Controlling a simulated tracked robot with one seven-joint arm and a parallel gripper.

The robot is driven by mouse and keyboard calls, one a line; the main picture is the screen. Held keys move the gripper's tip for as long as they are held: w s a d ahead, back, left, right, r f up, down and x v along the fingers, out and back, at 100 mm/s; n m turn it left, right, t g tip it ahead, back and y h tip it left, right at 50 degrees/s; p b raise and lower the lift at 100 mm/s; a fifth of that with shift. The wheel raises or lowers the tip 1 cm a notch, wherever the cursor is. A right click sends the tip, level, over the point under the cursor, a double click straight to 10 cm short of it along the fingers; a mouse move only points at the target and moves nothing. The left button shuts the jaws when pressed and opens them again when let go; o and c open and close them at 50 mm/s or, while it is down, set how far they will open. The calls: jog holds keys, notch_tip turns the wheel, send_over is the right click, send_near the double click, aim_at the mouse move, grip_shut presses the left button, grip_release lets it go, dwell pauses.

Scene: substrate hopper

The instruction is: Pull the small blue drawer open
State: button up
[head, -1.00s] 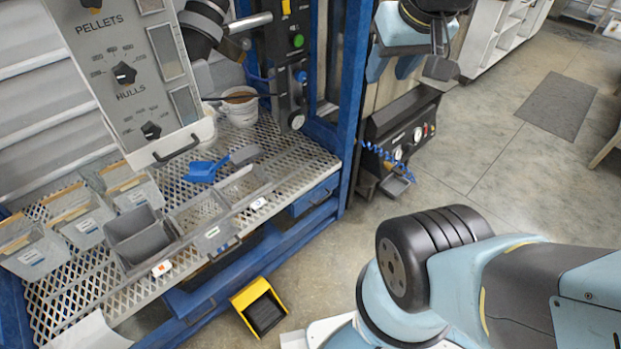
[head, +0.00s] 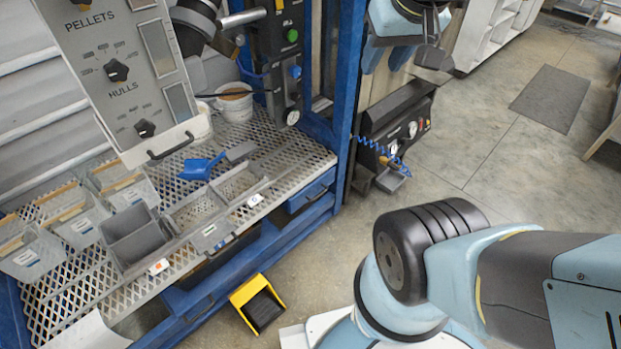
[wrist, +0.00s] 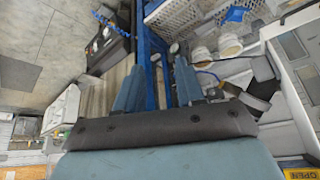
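The small blue drawer (head: 310,191) is under the right end of the mesh bench, beside the blue corner post. Its front looks flush with the bench frame, so it appears closed. My gripper (head: 387,58) hangs at the top of the head view, right of the blue post, apart from the drawer. In the wrist view my gripper (wrist: 158,82) shows two blue-grey fingers spread apart with nothing between them. The drawer cannot be made out clearly in the wrist view.
The mesh bench (head: 293,147) holds grey bins, a blue scoop (head: 202,166) and white tubs (head: 235,103). The blue post (head: 345,110) stands between my gripper and the bench. A black gauge unit (head: 395,125) is right of it. Floor before the drawer is clear.

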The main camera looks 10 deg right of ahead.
jog(key=w+f+m, duration=0.2)
jog(key=w+f, duration=0.1)
jog(key=w, duration=0.7)
jog(key=m+g, duration=0.3)
jog(key=m, duration=0.4)
send_over(317, 197)
jog(key=d, duration=0.2)
jog(key=s+f+x, duration=0.1)
jog(key=s+x, duration=0.2)
jog(key=x, duration=1)
jog(key=s+x, duration=0.3)
jog(key=x, duration=1)
jog(key=s+f+x, duration=0.1)
jog(key=s+x, duration=0.2)
jog(key=x, duration=1)
jog(key=f+m, duration=0.1)
jog(key=f, duration=1)
jog(key=a+f, duration=0.1)
jog(key=f, duration=1)
jog(key=a+f+m+y, duration=0.1)
jog(key=f, duration=1)
jog(key=shift+f+m+g, duration=0.2)
jog(key=shift+m+g, duration=0.1)
jog(key=shift+g, duration=0.1)
jog(key=shift+c, duration=0.5)
grip_shut()
